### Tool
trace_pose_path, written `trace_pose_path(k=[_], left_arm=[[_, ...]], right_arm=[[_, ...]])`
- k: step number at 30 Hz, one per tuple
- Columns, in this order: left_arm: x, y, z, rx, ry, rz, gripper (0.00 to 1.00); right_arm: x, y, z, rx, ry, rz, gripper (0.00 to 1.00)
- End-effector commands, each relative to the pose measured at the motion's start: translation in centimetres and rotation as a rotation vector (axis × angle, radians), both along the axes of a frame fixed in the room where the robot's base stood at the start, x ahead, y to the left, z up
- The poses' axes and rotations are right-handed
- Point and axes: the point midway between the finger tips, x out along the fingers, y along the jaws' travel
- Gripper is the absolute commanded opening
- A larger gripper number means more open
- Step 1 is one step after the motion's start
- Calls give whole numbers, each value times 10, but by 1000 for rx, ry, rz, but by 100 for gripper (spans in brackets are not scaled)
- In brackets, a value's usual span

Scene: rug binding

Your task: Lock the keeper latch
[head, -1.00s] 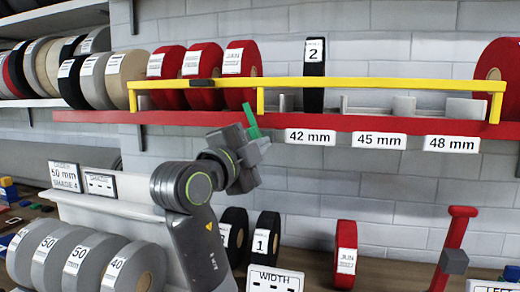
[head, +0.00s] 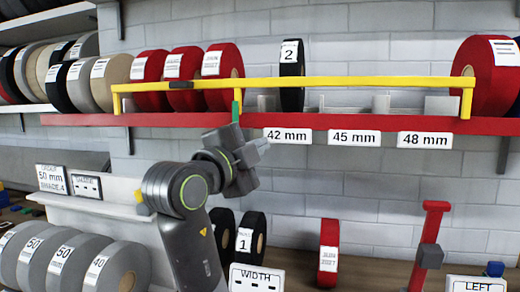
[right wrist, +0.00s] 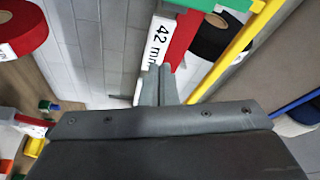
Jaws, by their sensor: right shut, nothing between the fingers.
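The yellow keeper bar (head: 350,82) runs along the front of the red shelf (head: 80,119). A small green latch (head: 237,111) stands upright by the bar's middle post in the head view. Green also shows at the top of the right wrist view (right wrist: 205,4). My right gripper (head: 258,149) is shut and empty, just below the shelf edge and beside the 42 mm label. In the right wrist view its fingers (right wrist: 158,85) are together near that label, apart from the green part. Whether the latch is fully engaged is too small to tell. My left gripper is out of view.
Red rolls (head: 182,64) and a black roll marked 2 (head: 291,75) stand behind the bar; a large red roll (head: 485,78) is at its right end. Below are grey rolls (head: 110,270), a WIDTH sign (head: 257,279) and a red post (head: 428,240).

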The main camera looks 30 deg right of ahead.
Motion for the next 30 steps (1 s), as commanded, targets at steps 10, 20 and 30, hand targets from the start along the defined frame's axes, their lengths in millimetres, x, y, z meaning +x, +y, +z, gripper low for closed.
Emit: trace_pose_path(k=[10,20,30], left_arm=[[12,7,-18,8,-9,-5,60],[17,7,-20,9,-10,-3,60],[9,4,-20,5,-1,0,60]], right_arm=[[-20,53,-2,1,1,7,0],[-29,74,0,0,1,1,0],[-30,75,0,-1,2,1,0]])
